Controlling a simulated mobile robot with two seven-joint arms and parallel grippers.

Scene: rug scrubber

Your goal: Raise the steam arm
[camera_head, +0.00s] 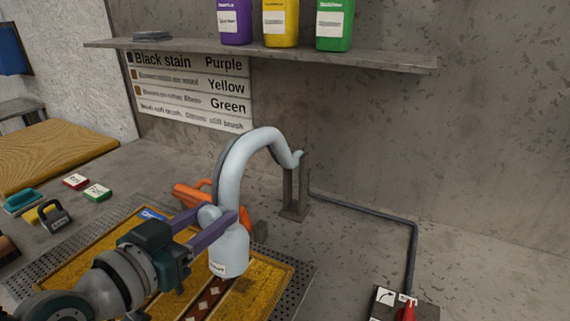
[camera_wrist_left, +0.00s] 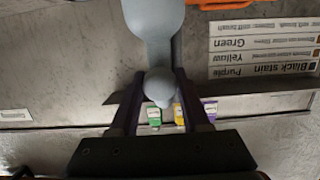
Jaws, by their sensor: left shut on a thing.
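The steam arm (camera_head: 240,160) is a thick pale grey-blue curved tube. It arches from a metal post (camera_head: 296,190) at the wall side to a wide labelled head (camera_head: 229,252) over the rug (camera_head: 262,290). My left gripper (camera_head: 219,216) is shut on a rounded knob on the side of the head. In the left wrist view the knob (camera_wrist_left: 158,86) sits between my two fingers, with the pale arm (camera_wrist_left: 153,22) beyond it. The head hangs above the rug; I cannot tell whether it touches it. My right gripper is not in view.
An orange tool (camera_head: 190,195) lies behind the steam arm. A control box with a red lever (camera_head: 409,309) is at the lower right, joined by a dark pipe (camera_head: 412,260). A shelf (camera_head: 390,60) holds purple, yellow and green bottles. Brushes and small blocks (camera_head: 97,192) lie left.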

